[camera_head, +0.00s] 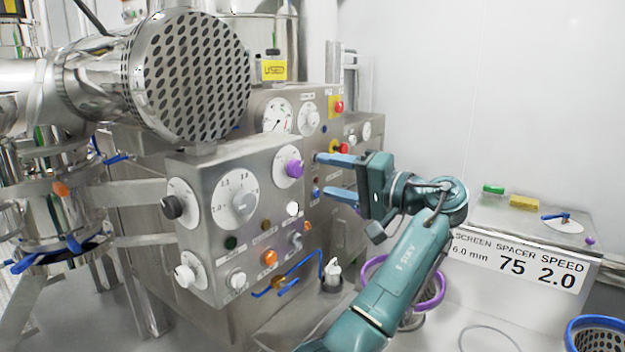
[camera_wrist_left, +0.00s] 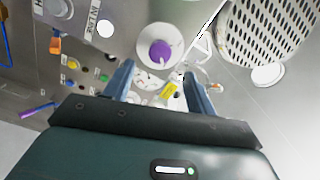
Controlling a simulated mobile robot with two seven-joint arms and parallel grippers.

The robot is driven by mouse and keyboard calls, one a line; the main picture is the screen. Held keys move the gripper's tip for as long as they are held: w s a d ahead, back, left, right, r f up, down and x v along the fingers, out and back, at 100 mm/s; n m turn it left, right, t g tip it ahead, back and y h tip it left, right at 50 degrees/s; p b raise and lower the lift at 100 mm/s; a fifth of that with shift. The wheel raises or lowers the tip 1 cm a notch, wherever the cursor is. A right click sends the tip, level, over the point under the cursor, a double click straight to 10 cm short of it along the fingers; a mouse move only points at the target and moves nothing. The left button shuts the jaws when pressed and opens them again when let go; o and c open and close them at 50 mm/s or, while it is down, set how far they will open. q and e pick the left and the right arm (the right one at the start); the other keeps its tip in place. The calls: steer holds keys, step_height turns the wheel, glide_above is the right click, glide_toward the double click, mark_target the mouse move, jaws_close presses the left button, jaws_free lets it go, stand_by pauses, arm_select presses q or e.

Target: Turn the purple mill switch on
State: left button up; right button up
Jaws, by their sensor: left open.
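The purple mill switch (camera_head: 294,168) is a round purple knob on a white dial, at the upper right of the steel control panel (camera_head: 215,190). In the left wrist view the purple knob (camera_wrist_left: 161,52) faces me on its white disc, just beyond the fingertips. My left gripper (camera_head: 326,176) is open and empty, with its two blue fingers pointing left toward the panel, a little right of the knob. In the left wrist view the fingers (camera_wrist_left: 159,72) stand apart below the knob, with no visible contact. The switch's exact setting is too small to read. My right gripper is not in view.
A large perforated steel drum (camera_head: 195,75) overhangs the panel. Other knobs, including a black one (camera_head: 172,207), and blue levers (camera_head: 285,283) crowd the panel. A purple ring (camera_head: 440,290) is behind my forearm. A labelled cabinet (camera_head: 520,262) stands right.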

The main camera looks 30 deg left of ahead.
arm_select(q)
steer(key=d+b, duration=0.1)
steer(key=d, duration=0.5)
steer(key=shift+s+d, duration=0.25)
steer(key=shift+s, duration=0.05)
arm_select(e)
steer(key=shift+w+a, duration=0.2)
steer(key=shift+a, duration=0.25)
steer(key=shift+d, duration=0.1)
